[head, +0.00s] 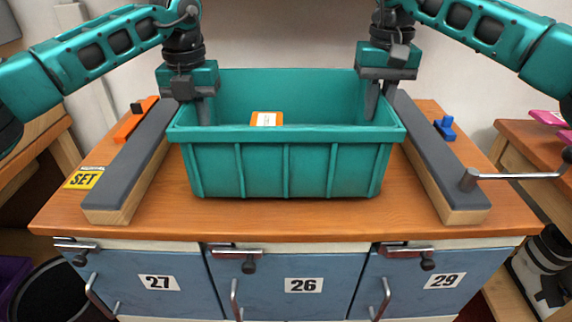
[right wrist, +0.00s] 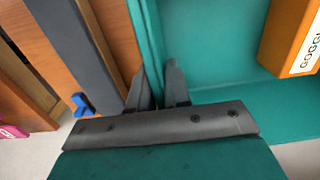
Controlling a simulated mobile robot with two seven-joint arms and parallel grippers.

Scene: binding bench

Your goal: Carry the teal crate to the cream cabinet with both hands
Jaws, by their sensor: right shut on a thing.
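The teal crate (head: 285,165) is upright on a wooden top between two grey-topped rails, with an orange box (head: 266,119) inside. My right gripper (head: 379,102) is shut on the crate's right wall; in the right wrist view its fingers (right wrist: 158,88) straddle the wall's edge. My left gripper (head: 196,107) is at the left wall with one finger showing inside the crate; its grip there is not clear. The unit under the crate has a cream frame (head: 300,239) and blue doors numbered 27, 26 and 29. I cannot tell whether it is the cream cabinet.
The left rail (head: 130,165) and right rail (head: 435,155) flank the crate. An orange item (head: 135,120), a yellow SET label (head: 84,178) and a blue piece (head: 445,128) lie beside them. A metal handle (head: 510,176) sticks out at the right. A side bench (head: 530,150) stands at the right.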

